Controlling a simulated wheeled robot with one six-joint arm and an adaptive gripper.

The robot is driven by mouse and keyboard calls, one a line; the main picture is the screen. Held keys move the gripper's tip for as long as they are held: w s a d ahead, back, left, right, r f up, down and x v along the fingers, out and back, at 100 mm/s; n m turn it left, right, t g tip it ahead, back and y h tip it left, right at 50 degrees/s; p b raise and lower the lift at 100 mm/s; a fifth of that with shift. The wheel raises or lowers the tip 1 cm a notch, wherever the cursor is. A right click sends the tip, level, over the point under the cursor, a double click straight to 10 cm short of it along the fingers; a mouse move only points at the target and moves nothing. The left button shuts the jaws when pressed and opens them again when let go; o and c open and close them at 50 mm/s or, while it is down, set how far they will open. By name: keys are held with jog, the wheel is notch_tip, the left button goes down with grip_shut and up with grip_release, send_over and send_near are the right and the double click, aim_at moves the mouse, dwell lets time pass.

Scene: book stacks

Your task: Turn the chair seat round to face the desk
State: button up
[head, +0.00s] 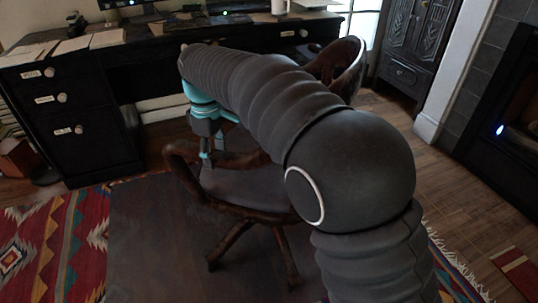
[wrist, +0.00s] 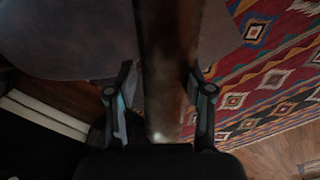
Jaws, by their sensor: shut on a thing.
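The wooden swivel chair has a dark grey seat (head: 250,188), which also shows in the wrist view (wrist: 70,40). Its curved wooden back (head: 345,68) is at the right, partly behind my arm, and looks turned away from the lower left. A wooden armrest (head: 182,160) curves along the seat's left side. My gripper (head: 207,157) points down at this armrest. In the wrist view the fingers (wrist: 161,78) are on either side of the wooden armrest (wrist: 168,45), shut on it. The black desk (head: 40,88) stands behind the chair. My arm hides part of the chair and desk.
Papers (head: 75,46) and other items lie on the desk top. A dark floor mat (head: 150,245) is under the chair, over a patterned rug (head: 50,240). A carved dark cabinet (head: 405,50) and a fireplace (head: 510,110) are at the right.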

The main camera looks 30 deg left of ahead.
aim_at(195, 141)
jog(key=shift+a+m, duration=0.3)
jog(key=shift+a, duration=0.2)
jog(key=shift+a, duration=0.15)
jog(key=shift+w+a+m, duration=0.2)
jog(key=shift+a+m, duration=0.4)
jog(key=shift+a, duration=0.75)
jog(key=shift+w+a+m, duration=0.2)
jog(key=shift+a+m, duration=0.4)
jog(key=shift+a, duration=0.7)
jog(key=o, duration=1.6)
jog(key=shift+r, duration=4.95)
